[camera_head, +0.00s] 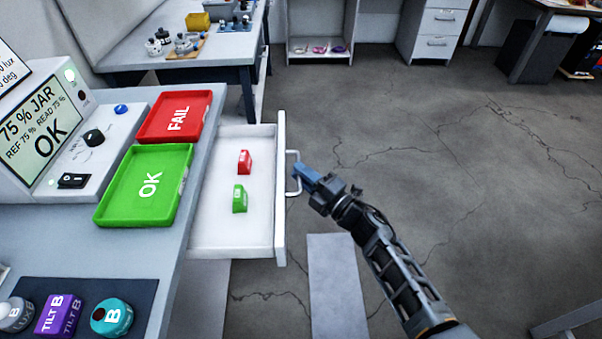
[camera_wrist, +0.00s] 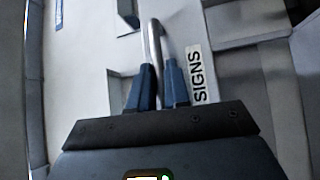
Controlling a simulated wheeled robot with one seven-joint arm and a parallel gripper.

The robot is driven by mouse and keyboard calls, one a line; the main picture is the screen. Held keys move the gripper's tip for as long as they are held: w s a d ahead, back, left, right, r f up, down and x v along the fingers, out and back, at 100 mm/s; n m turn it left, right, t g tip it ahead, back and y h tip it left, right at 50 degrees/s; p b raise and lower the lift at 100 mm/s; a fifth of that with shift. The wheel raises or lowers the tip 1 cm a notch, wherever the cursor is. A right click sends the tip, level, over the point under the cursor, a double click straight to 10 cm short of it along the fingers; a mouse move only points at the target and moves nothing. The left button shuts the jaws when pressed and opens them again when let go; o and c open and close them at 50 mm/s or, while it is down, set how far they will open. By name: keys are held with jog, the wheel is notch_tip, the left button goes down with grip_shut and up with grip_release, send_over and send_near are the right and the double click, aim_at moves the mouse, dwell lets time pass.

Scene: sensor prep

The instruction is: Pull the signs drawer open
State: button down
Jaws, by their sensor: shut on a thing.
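The white signs drawer (camera_head: 222,222) stands pulled out from under the bench, with its inside open to view. A red sign (camera_head: 244,161) and a green sign (camera_head: 239,199) stand inside it. Its bar handle (camera_head: 292,160) is on the front panel, on the right side. My gripper (camera_head: 300,173) is at the handle, with its blue fingers shut on the bar. In the wrist view, the fingers (camera_wrist: 158,88) lie on both sides of the metal handle (camera_wrist: 153,42), beside the SIGNS label (camera_wrist: 200,75).
On the bench are a red FAIL tray (camera_head: 172,117), a green OK tray (camera_head: 112,210), a display unit (camera_head: 40,130) and a dark mat (camera_head: 135,290) with several sensors. A second bench (camera_head: 130,60) stands behind. The floor (camera_head: 480,200) right of the drawer is clear apart from my arm.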

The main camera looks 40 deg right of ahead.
jog(key=c, duration=1.4)
grip_release()
jog(key=shift+a, duration=0.1)
jog(key=shift+c, duration=0.2)
jog(key=v, duration=0.8)
jog(key=shift+b, duration=0.4)
